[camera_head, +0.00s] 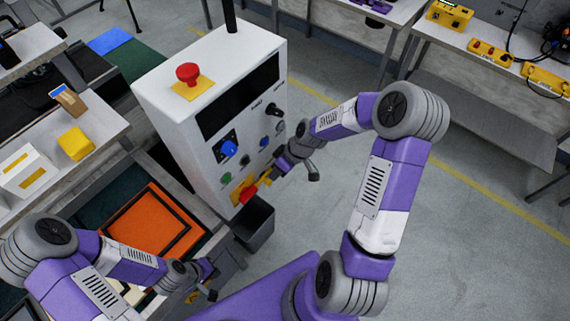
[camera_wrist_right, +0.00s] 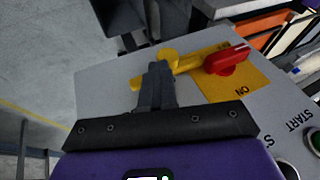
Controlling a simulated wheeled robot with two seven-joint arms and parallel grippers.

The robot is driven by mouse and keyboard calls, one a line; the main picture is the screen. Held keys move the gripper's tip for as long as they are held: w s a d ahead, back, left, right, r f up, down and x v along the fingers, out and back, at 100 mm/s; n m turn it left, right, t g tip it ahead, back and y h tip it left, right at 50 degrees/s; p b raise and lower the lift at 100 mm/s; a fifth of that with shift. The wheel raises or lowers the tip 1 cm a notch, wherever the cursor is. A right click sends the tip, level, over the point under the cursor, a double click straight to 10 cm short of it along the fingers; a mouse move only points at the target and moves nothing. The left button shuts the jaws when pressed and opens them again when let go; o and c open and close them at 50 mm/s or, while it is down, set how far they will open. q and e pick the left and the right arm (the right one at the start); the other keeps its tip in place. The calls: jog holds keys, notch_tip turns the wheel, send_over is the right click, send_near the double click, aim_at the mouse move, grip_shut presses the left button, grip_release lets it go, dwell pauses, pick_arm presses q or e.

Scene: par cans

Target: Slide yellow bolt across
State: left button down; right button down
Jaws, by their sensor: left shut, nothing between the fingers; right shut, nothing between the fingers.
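The yellow bolt (camera_wrist_right: 190,64) is a bar with a round knob near its middle, on the grey face of the control cabinet (camera_head: 165,100). In the right wrist view it reaches toward a red rotary handle (camera_wrist_right: 226,60) on a yellow plate (camera_wrist_right: 240,88) marked ON. My right gripper (camera_wrist_right: 157,72) is shut and empty, its tips at or just beside the knob and hiding part of the bar; I cannot tell whether they touch. In the head view the bolt (camera_head: 266,180) is small and partly covered by that gripper (camera_head: 274,172). My left gripper (camera_head: 211,278) is shut and empty, low and apart from the cabinet.
A dark bin (camera_head: 254,222) stands below the bolt. A red emergency button (camera_head: 187,72) sits on the cabinet top. Left is a bench with a yellow box (camera_head: 76,143) and an orange tray (camera_head: 150,225). The floor (camera_head: 480,240) at right is clear.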

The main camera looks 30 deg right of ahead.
jog(key=shift+s+a, duration=0.1)
jog(key=shift+a, duration=0.05)
jog(key=d+r+p, duration=0.2)
jog(key=d+r, duration=0.6)
jog(key=r, duration=0.2)
jog(key=shift+r, duration=0.3)
